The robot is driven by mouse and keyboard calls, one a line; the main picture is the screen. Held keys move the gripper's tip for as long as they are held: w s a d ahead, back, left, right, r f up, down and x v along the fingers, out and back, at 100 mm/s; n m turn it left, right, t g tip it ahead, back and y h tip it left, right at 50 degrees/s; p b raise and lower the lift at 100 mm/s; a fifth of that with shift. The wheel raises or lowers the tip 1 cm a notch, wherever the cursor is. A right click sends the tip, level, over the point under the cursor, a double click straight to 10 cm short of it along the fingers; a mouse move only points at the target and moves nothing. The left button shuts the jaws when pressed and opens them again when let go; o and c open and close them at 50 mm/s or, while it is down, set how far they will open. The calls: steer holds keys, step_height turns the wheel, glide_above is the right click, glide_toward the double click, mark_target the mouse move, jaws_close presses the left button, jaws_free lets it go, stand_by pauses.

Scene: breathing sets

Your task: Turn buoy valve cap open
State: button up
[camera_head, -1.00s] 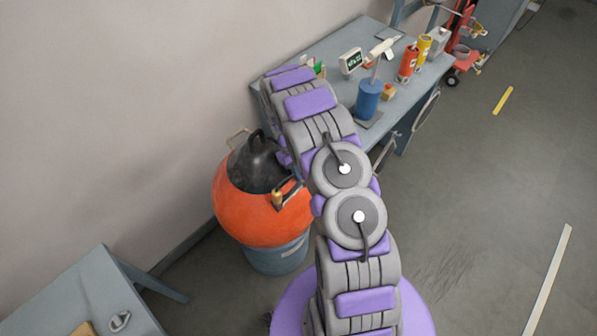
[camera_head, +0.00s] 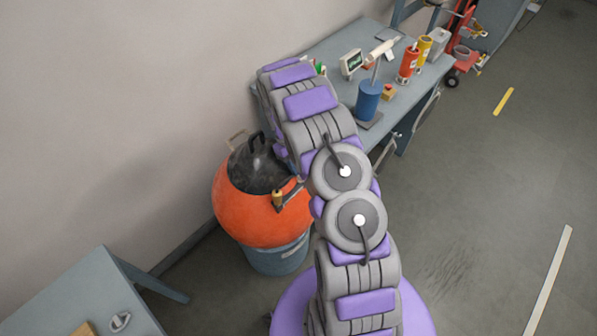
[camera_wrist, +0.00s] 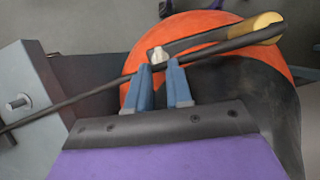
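The buoy (camera_head: 240,215) is an orange ball with a black top (camera_head: 255,170), and stands on a blue-grey drum. A yellow-brown knob (camera_head: 278,199) sits on a dark arm at its right side. In the wrist view the knob (camera_wrist: 265,27) is at the end of a dark bar, at upper right. A small pale fitting (camera_wrist: 157,55) sits beside the bar; I cannot tell which piece is the valve cap. My gripper (camera_wrist: 159,66) has its blue fingers apart, with tips close to the fitting and bar. Contact is unclear. My arm hides the gripper in the head view.
A blue-grey bench (camera_head: 335,95) behind the arm holds a blue cylinder (camera_head: 367,97), a red bottle (camera_head: 408,62) and a small display (camera_head: 351,62). Another table (camera_head: 75,300) is at lower left. The wall is close behind the buoy. Floor is clear at right.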

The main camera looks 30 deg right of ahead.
steer(key=v, duration=1.3)
steer(key=shift+w+r+p, duration=0.2)
steer(key=shift+r+p, duration=0.15)
steer(key=shift+a, duration=0.1)
